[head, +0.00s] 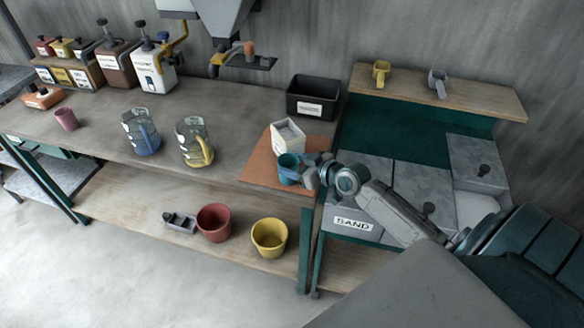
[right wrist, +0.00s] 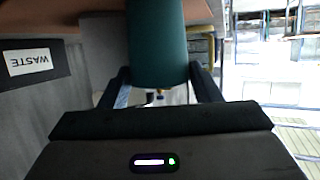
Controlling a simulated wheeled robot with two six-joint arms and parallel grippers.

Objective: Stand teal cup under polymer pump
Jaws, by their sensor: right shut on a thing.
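The teal cup (head: 289,168) is over the orange-brown mat at the right end of the bench, close in front of a white box. My right gripper (head: 309,176) is shut on it from the right. In the right wrist view the cup (right wrist: 157,45) sits between the two dark fingers. I cannot tell whether its base touches the mat. A white container with a black pump head (head: 153,72) stands at the back left; its label is too small to read surely, and it may be the polymer pump. My left gripper is out of view.
A black bin (head: 312,98) stands behind. A grey hopper (head: 222,22) hangs above.

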